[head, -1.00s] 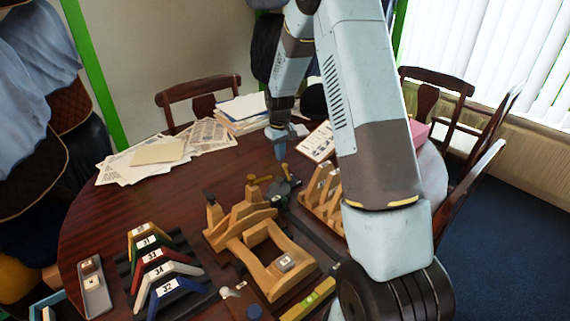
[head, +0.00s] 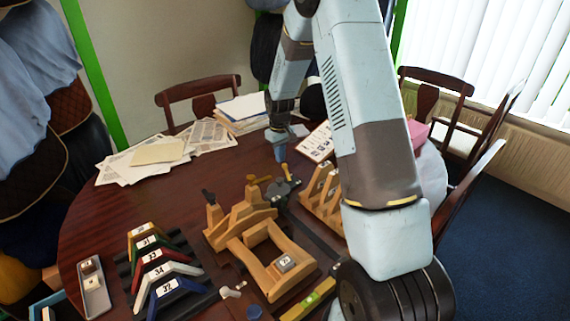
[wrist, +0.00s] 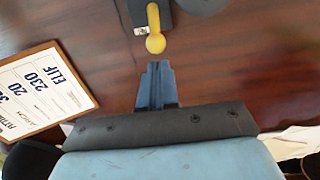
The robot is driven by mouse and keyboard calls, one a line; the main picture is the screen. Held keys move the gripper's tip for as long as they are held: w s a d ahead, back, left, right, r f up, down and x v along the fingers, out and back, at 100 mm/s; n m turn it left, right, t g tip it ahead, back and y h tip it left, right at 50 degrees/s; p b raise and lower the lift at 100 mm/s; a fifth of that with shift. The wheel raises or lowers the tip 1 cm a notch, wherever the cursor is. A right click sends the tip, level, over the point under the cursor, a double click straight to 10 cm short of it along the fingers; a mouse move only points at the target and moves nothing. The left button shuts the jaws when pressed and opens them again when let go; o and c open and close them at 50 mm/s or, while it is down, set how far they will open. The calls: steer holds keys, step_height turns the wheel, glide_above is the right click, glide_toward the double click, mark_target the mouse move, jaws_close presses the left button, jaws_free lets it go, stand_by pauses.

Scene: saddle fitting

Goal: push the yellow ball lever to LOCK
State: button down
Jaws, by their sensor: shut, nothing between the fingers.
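The yellow ball lever (head: 286,171) stands on a dark clamp body (head: 281,191) behind the wooden saddle fixture. In the wrist view the yellow ball (wrist: 155,43) and its short stem show at the top centre. The stem runs up to a dark block with a small pale label beside it; I cannot read the label. My gripper (head: 281,158) points down close to the lever. In the wrist view its blue fingertips (wrist: 157,68) are together and empty, just below the ball in the picture, with a small gap visible between them.
A wooden rack (head: 325,200) stands right of the clamp. Numbered coloured saddles (head: 165,262) stand at the front left. A printed board (wrist: 40,90) lies left of my gripper in the wrist view. Papers (head: 145,165) lie behind.

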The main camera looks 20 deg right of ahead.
mark_target(286, 164)
steer(key=shift+f, duration=1.05)
steer(key=shift+s+d, duration=0.25)
steer(key=shift+s, duration=0.4)
steer(key=shift+s+d, duration=0.3)
steer(key=shift+s, duration=0.4)
steer(key=shift+s+d, duration=0.25)
steer(key=shift+s, duration=0.4)
stand_by(0.4)
steer(key=shift+w, duration=0.15)
steer(key=shift+w+a, duration=0.2)
steer(key=shift+w, duration=0.15)
steer(key=shift+w+r, duration=0.1)
steer(key=shift+r, duration=3.45)
